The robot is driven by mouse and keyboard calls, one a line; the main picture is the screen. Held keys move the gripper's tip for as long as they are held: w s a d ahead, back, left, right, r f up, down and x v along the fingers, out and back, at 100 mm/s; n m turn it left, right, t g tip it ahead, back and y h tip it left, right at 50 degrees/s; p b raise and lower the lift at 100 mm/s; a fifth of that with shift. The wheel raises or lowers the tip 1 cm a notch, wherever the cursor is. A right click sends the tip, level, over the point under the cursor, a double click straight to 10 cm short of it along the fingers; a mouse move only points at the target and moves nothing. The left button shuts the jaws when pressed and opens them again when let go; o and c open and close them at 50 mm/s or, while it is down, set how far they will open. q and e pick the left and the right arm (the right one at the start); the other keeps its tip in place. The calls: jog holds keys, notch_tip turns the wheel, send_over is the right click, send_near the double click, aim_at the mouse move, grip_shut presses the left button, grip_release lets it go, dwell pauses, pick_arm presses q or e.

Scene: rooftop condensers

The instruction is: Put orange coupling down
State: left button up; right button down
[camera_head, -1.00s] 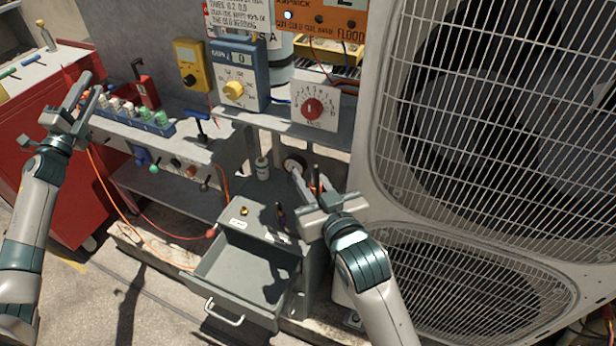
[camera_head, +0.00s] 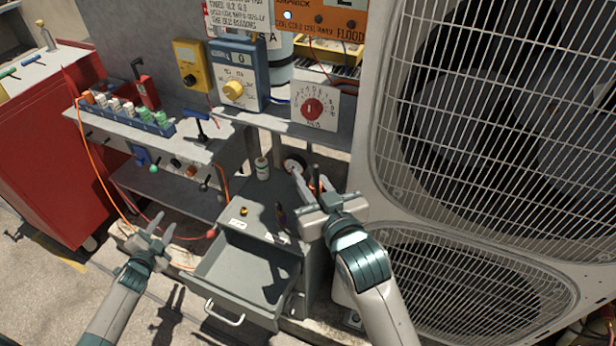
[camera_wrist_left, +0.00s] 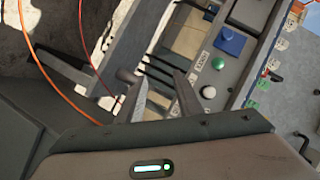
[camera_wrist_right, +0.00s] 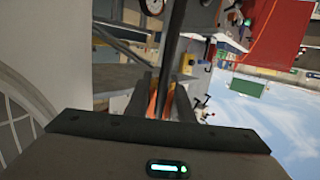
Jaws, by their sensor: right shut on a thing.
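My right gripper (camera_head: 308,178) is shut on the orange coupling and holds it beside the far right part of the grey cabinet top (camera_head: 262,208). In the right wrist view, orange (camera_wrist_right: 154,101) shows between the fingers, with a dark rod in front of it. The fingers hide most of the coupling, and I cannot tell whether it touches anything below. My left gripper (camera_head: 160,230) is open and empty, low to the left of the open drawer (camera_head: 207,276). Its spread fingers also show in the left wrist view (camera_wrist_left: 160,95).
A brass fitting (camera_head: 244,211) and a small dark-tipped tool (camera_head: 281,214) are on the cabinet top. The large condenser (camera_head: 385,190) closes off the right side. An orange hose (camera_head: 100,180) hangs on the left near the red cabinet (camera_head: 45,180).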

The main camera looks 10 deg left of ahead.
pick_arm(q)
jog(key=s+d+f+n+g+h, duration=0.1)
jog(key=s+d+f+n+g, duration=0.1)
jog(key=s+d+f, duration=0.5)
jog(key=s+d+f+n+g, duration=0.1)
jog(key=s+d+f+g, duration=0.1)
jog(key=s+d+f, duration=0.5)
jog(key=s+d+f+n+g+h, duration=0.1)
jog(key=s+d+f, duration=0.3)
jog(key=d, duration=0.4)
jog(key=s+d+f+n+g+h, duration=0.1)
jog(key=s+d+f, duration=0.3)
jog(key=d, duration=0.5)
jog(key=s+d+f+n+g+h, duration=0.1)
jog(key=s+d+f, duration=0.3)
jog(key=d, duration=0.5)
jog(key=shift+s+d+f+n+h, duration=0.25)
jog(key=shift+s+f+n+h, duration=0.15)
jog(key=shift+f+h, duration=0.15)
